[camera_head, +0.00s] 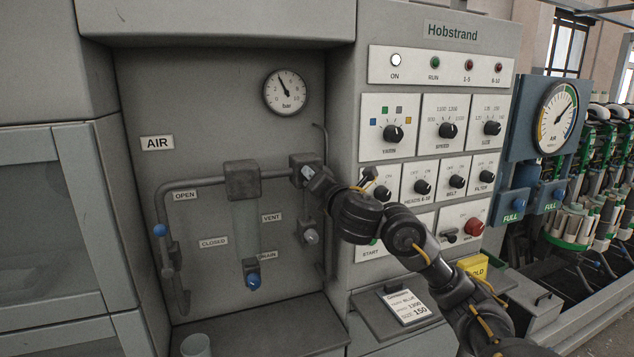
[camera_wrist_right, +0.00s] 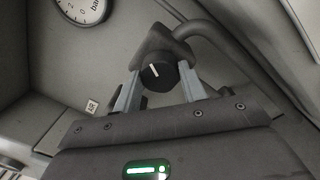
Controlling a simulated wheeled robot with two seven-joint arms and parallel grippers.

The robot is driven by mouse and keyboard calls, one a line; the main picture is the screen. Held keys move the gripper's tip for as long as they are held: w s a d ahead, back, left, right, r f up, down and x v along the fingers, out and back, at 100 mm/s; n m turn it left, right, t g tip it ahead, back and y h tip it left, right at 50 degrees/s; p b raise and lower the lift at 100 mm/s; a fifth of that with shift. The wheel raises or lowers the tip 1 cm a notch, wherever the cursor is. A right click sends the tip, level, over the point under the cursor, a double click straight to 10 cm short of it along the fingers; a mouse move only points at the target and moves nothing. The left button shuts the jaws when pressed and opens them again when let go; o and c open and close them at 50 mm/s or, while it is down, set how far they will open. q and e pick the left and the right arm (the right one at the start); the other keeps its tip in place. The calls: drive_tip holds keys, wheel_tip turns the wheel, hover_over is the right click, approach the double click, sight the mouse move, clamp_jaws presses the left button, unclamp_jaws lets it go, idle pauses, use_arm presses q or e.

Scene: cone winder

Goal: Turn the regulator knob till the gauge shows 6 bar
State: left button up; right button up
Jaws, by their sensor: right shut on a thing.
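The regulator knob (camera_wrist_right: 157,76) is black with a white pointer line and sits between the two fingers of my right gripper (camera_wrist_right: 160,88) in the right wrist view. The gripper is shut on it. In the head view my right gripper (camera_head: 311,174) reaches the regulator block (camera_head: 298,160) on the pipe and hides most of the knob. The round white bar gauge (camera_head: 287,92) is above the regulator. Its black needle points up and slightly left, near 4. Part of the gauge (camera_wrist_right: 80,8) also shows in the right wrist view. My left gripper is not in view.
Pipework runs left from the regulator to a filter block (camera_head: 242,180) and a blue-tipped valve lever (camera_head: 159,230). A cup (camera_head: 196,346) stands on the ledge below.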

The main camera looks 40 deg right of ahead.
drive_tip(key=shift+a+f+m+h, duration=0.1)
drive_tip(key=shift+f+m+h, duration=0.05)
drive_tip(key=shift+m, duration=1.75)
drive_tip(key=shift+f+m+h, duration=0.1)
drive_tip(key=shift+m+h, duration=0.05)
drive_tip(key=shift+m, duration=1.75)
drive_tip(key=o, duration=1)
drive_tip(key=shift+r, duration=0.1)
drive_tip(key=shift+c, duration=0.2)
